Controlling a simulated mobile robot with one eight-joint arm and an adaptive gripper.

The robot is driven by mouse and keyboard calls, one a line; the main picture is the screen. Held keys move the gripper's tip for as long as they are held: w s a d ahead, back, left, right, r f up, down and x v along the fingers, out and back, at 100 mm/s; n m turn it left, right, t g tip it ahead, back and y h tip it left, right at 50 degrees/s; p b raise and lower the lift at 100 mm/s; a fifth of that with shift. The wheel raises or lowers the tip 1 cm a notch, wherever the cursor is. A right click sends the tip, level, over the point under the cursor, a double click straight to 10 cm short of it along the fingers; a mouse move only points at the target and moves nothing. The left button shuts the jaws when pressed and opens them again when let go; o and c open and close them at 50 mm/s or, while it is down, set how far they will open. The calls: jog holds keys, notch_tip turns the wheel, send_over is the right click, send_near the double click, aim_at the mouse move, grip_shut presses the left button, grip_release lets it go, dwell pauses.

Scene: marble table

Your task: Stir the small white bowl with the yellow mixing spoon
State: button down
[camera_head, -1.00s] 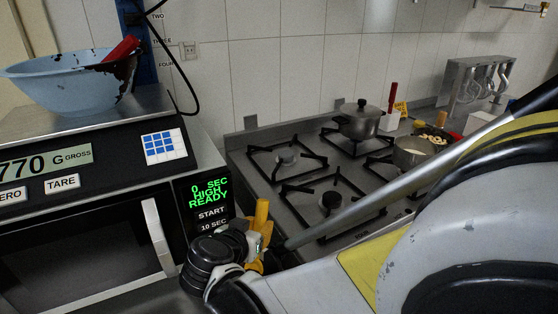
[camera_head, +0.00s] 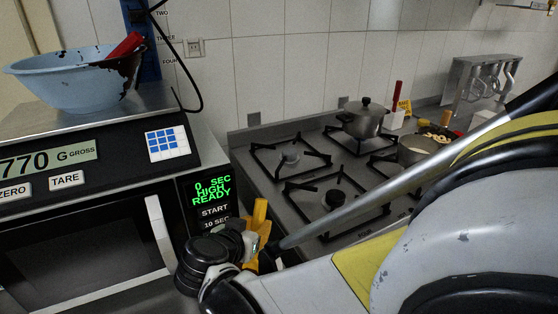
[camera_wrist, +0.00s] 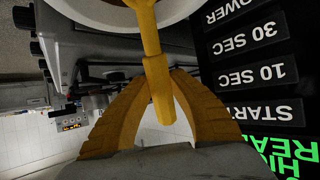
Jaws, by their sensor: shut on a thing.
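The yellow mixing spoon (camera_wrist: 158,85) is gripped between the yellow fingers of my gripper (camera_wrist: 155,75). Its handle runs up the wrist view, over a white bowl (camera_wrist: 92,20) cut off by the top edge. Something brown shows inside the bowl. The spoon's head is out of view, so I cannot tell whether it touches the contents. In the head view the spoon's yellow handle end (camera_head: 260,211) sticks up above my gripper (camera_head: 263,240), beside the microwave's control panel. The white bowl is hidden there.
The microwave (camera_head: 90,245) with a scale on top stands close at the left. A blue bowl (camera_head: 75,85) with a red handle rests on the scale. The stove (camera_head: 300,205) stands behind my gripper, with a lidded pot (camera_head: 362,122) and an open pan (camera_head: 412,158).

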aim_at(259, 208)
jog(key=shift+s+r, duration=0.1)
jog(key=shift+r, duration=0.05)
jog(key=shift+w+d+r+p, duration=0.1)
jog(key=shift+w+r+p, duration=0.15)
jog(key=shift+r+p, duration=0.75)
jog(key=shift+w+d+r+p, duration=0.1)
jog(key=shift+w+r+p, duration=0.2)
jog(key=shift+r+p, duration=0.7)
jog(key=shift+w+r+p, duration=0.25)
jog(key=shift+r+p, duration=0.35)
jog(key=shift+r, duration=0.8)
notch_tip(259, 208, up, 5)
jog(key=p, duration=0.4)
